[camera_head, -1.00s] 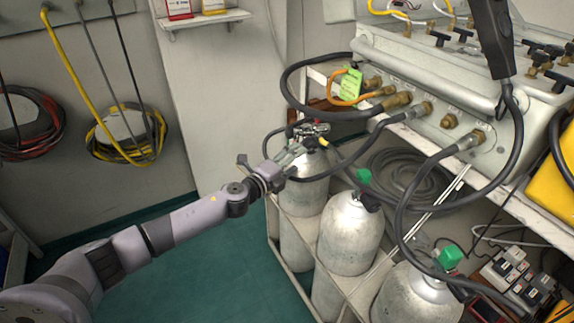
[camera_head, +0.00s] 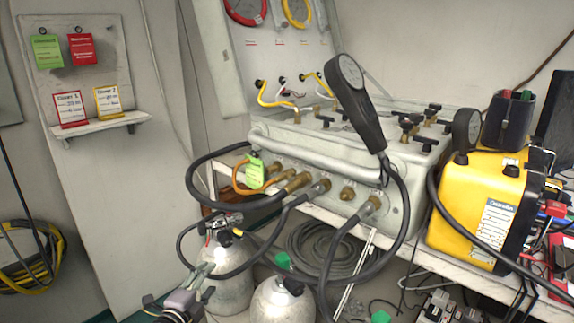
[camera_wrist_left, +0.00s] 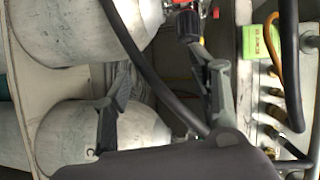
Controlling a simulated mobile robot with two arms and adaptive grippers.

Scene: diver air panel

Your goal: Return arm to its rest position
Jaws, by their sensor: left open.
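My left gripper (camera_head: 180,287) is at the lower edge of the head view, just left of the leftmost grey air cylinder (camera_head: 232,283). It is open and I see nothing held in it. Its two fingers stand apart in the left wrist view (camera_wrist_left: 168,85), with cylinders and a black hose behind them. The cylinder's valve (camera_head: 222,228) is above and right of the fingers. Whether a finger touches the cylinder or hose, I cannot tell. Most of my left arm is below the head view. My right gripper is not in view.
The air panel (camera_head: 330,165) with brass fittings, hoses and a green tag (camera_head: 254,170) stands on a shelf above the cylinders. A black handheld gauge (camera_head: 355,100) rises in front of it. A yellow case (camera_head: 480,205) is at right. A small wall shelf (camera_head: 100,126) holds cards.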

